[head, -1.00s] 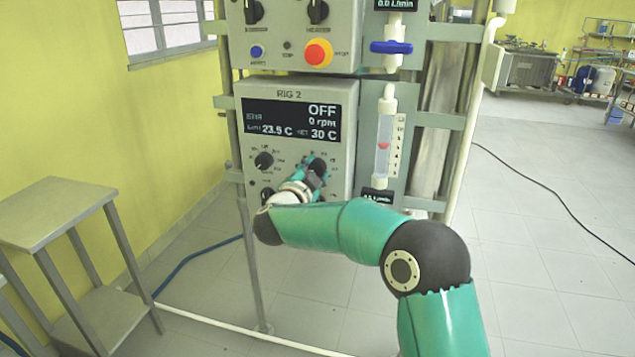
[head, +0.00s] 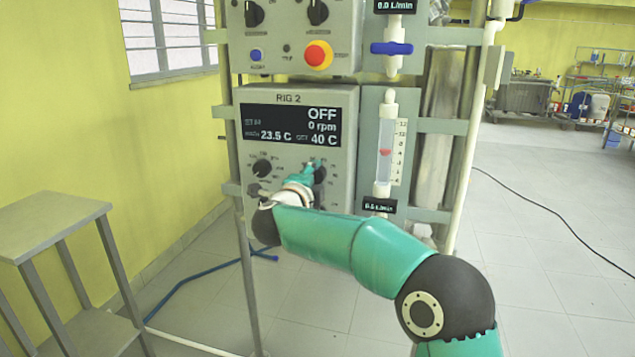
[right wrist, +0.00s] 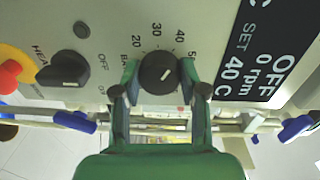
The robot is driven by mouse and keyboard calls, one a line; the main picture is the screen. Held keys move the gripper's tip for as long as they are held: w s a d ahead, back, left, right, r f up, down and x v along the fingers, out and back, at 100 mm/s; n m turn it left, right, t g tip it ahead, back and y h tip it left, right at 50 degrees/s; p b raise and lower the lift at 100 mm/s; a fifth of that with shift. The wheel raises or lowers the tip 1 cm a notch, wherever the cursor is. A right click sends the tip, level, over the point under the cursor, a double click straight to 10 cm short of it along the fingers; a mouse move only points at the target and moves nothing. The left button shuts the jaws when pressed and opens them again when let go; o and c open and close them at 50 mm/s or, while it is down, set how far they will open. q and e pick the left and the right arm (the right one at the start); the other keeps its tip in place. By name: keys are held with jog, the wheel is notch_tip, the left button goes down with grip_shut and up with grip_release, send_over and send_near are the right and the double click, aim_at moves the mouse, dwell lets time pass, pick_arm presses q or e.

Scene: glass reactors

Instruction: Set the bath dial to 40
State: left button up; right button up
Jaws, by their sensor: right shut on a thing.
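The bath dial (right wrist: 158,71) is a round black knob on the grey RIG 2 panel (head: 345,110), with a scale showing 20, 30 and 40 around it. My right gripper (right wrist: 160,82) is shut on the dial, one finger on each side. The pointer looks turned toward the 40 mark. In the head view my right gripper (head: 316,174) reaches the panel's right side and hides the dial. The display (head: 291,125) reads OFF, 0 rpm, 23.5 C, and SET 40 C. My left gripper is not in view.
Another black knob (head: 262,168) sits left of my gripper. In the wrist view a heater switch (right wrist: 63,70) and a red button on yellow (right wrist: 8,76) are close by. A flow meter (head: 385,150) stands right of the panel, and a metal table (head: 55,220) at the left.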

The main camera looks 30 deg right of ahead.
jog(key=shift+f, duration=0.4)
jog(key=o, duration=1.1)
jog(key=shift+r, duration=0.1)
jog(key=shift+o, duration=0.2)
jog(key=shift+r, duration=0.1)
jog(key=shift+s+a+r, duration=0.1)
jog(key=v, duration=1.1)
jog(key=shift+s+a, duration=0.2)
jog(key=shift+a, duration=0.15)
